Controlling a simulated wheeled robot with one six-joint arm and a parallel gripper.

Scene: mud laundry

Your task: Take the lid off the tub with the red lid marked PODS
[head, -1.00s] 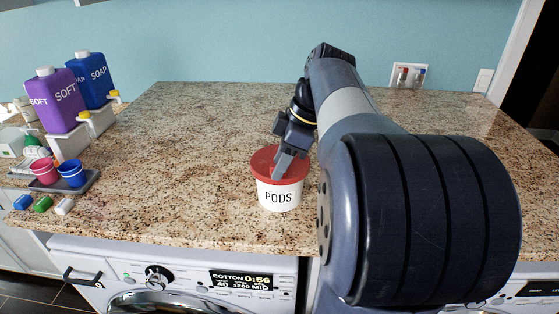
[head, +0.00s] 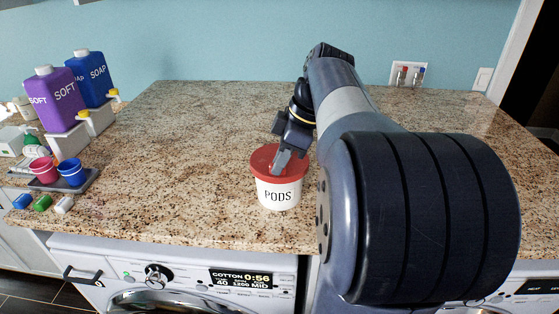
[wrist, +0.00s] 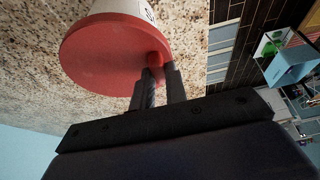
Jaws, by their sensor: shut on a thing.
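The white tub marked PODS (head: 278,195) stands upright on the granite counter in the head view, near the front edge. Its red lid (head: 263,162) sits on top of the tub. My gripper (head: 280,164) is at the lid from above. In the wrist view my gripper (wrist: 157,75) is shut on the small red knob (wrist: 154,58) of the lid (wrist: 100,55). The tub's white wall (wrist: 115,7) shows at the top of the wrist view. I see no clear gap between lid and tub.
A purple SOFT bottle (head: 60,98) and a blue SOAP bottle (head: 91,78) stand on white stands at the left. Pink (head: 42,170) and blue (head: 72,172) cups sit on a dark tray, with small coloured pieces in front. The counter's middle (head: 190,150) is clear.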

